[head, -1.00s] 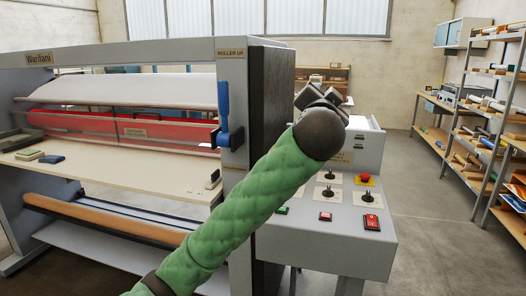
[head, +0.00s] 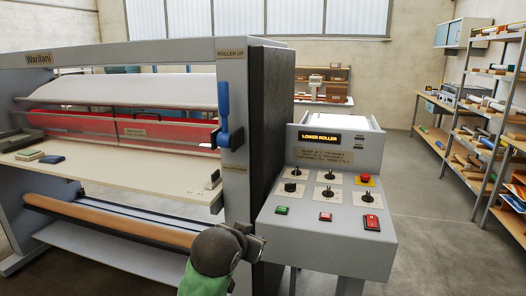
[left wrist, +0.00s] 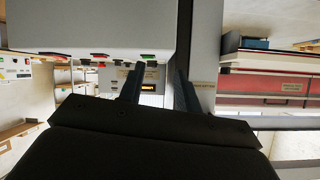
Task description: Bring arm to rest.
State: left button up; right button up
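My left arm comes in at the bottom of the head view. Its left gripper (head: 254,240) is small and partly hidden behind the dark round wrist, in front of the laminator's right end post. In the left wrist view the two fingers of this gripper (left wrist: 160,82) stand apart with nothing between them. The grey control panel (head: 322,228) is to the right of the gripper, and its display reads "LOWER ROLLER". The panel's lit display also shows between the fingers in the left wrist view. My right gripper is in neither view.
The laminator (head: 232,120) fills the left, with a blue lever (head: 225,118) on its end post and a feed table (head: 110,172). Shelves (head: 490,130) line the right; floor between is clear.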

pick_arm(q)
jog(key=s+a+f+n+g+y, duration=0.1)
jog(key=s+a+f+g, duration=0.15)
jog(key=s+f, duration=0.6)
jog(key=s+a+f+n+g, duration=0.15)
jog(key=s+a+f, duration=0.35)
jog(key=f, duration=0.7)
jog(key=s+a+f+n+g+y, duration=0.1)
jog(key=s+a+f+g, duration=0.15)
jog(key=s+f, duration=0.7)
jog(key=s+f+g, duration=0.2)
jog(key=s+f, duration=0.6)
jog(key=s, duration=0.4)
jog(key=shift+a+f+g, duration=0.2)
jog(key=shift+a+g, duration=0.05)
jog(key=shift+g, duration=0.1)
